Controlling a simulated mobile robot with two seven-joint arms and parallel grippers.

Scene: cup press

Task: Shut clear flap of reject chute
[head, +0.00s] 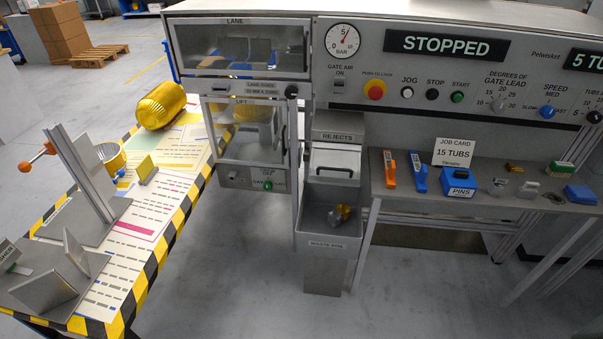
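The reject chute (337,123) is a grey housing labelled REJECTS at the middle of the head view, under the machine's front panel. I cannot tell from this view whether the flap is fully shut or stands partly open. Under it is a grey bin (328,245) labelled as a waste box, open at the top, with crumpled gold and silver pieces (339,214) inside. Neither of my grippers shows.
A clear-fronted lift door (248,140) stands just left of the chute. A shelf (400,200) on the right holds tools, a blue PINS box (459,182) and a job card (454,152). A striped-edge table (120,240) is at left. The display (446,45) reads STOPPED.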

